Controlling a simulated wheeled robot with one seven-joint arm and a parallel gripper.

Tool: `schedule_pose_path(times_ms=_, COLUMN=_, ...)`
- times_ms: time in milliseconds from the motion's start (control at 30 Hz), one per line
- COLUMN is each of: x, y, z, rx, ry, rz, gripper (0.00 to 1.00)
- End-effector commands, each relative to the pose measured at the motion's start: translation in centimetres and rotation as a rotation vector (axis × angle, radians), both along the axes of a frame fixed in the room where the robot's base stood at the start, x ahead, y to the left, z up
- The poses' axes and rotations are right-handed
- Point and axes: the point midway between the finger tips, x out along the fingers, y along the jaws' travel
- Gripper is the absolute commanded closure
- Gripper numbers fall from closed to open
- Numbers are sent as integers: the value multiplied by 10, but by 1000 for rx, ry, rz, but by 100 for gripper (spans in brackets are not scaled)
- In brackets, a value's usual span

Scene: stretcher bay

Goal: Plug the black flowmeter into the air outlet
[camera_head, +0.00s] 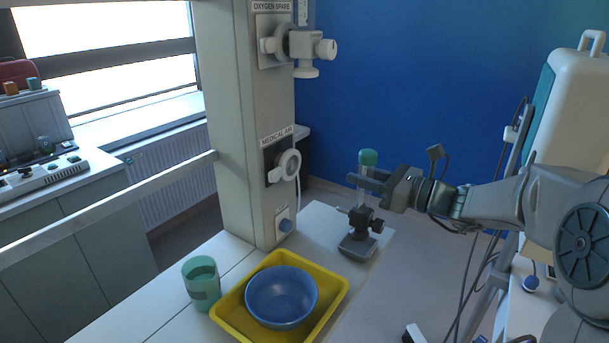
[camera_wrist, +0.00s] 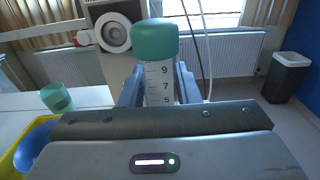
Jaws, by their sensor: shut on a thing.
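The flowmeter (camera_head: 364,199) has a clear tube, a green cap and a black lower body. It is upright above the table's right end, over a small grey block (camera_head: 356,246); I cannot tell whether it still rests there. My gripper (camera_head: 364,181) is shut on its tube, just below the cap. In the wrist view the flowmeter's scaled tube (camera_wrist: 158,82) stands between my fingers (camera_wrist: 159,88). The air outlet (camera_head: 284,167), labelled MEDICAL AIR, is a round white ring on the beige column, left of my gripper. It also shows in the wrist view (camera_wrist: 113,34), behind and left of the cap.
A yellow tray (camera_head: 336,289) with a blue bowl (camera_head: 282,296) and a green cup (camera_head: 202,283) stand on the white table (camera_head: 140,300). A spare oxygen outlet (camera_head: 273,42) with a white fitting is higher on the column. The space between flowmeter and column looks clear.

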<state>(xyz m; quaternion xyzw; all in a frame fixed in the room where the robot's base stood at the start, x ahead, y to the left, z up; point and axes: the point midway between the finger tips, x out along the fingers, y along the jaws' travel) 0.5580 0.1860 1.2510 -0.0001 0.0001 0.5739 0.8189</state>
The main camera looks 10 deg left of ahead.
Motion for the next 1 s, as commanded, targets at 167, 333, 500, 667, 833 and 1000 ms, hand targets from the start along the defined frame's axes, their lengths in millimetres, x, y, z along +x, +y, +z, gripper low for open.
schedule_pose_path(times_ms=167, x=0, y=0, z=1, rx=1, ry=-1, rz=0, gripper=100)
schedule_pose_path(times_ms=333, x=0, y=0, z=1, rx=1, ry=-1, rz=0, gripper=100)
schedule_pose_path(times_ms=500, x=-8, y=1, z=20, rx=-5, ry=-4, rz=2, gripper=100)
schedule_pose_path(times_ms=667, x=-27, y=1, z=59, rx=-14, ry=-6, rz=5, gripper=100)
schedule_pose_path(times_ms=833, x=-54, y=-2, z=110, rx=-14, ry=-6, rz=3, gripper=100)
schedule_pose_path(times_ms=1000, x=-75, y=-6, z=143, rx=-5, ry=-4, rz=1, gripper=100)
